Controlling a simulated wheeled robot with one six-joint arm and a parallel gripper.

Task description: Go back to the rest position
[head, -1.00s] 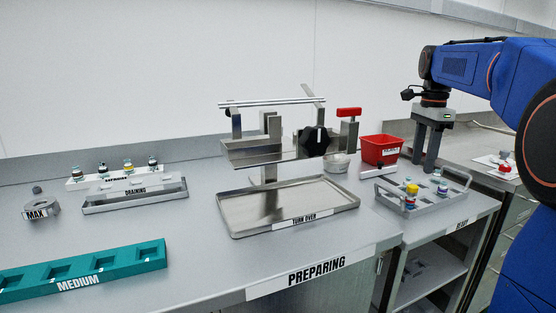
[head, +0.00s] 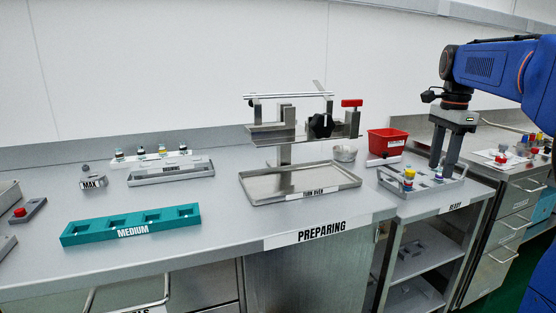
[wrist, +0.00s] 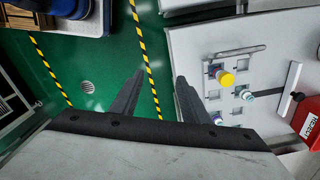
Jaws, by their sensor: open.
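My gripper (head: 444,166) is open and points down at the far right of the bench, over the back right part of the grey READY tray (head: 446,193). Nothing shows between its fingers. In the wrist view my gripper (wrist: 155,98) has its two dark fingers spread, with green floor between them and the READY tray (wrist: 222,69) off to the right. The tray holds a yellow-capped vial (head: 409,175) and other small vials, partly hidden behind the fingers in the head view.
A red bin (head: 387,142) stands behind the tray. The metal TURN OVER tray (head: 262,190) and rotary stand (head: 287,133) are to its left. A teal MEDIUM rack (head: 131,224) and DRAINING rack (head: 170,172) lie further left. Another counter with drawers (head: 515,188) is at right.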

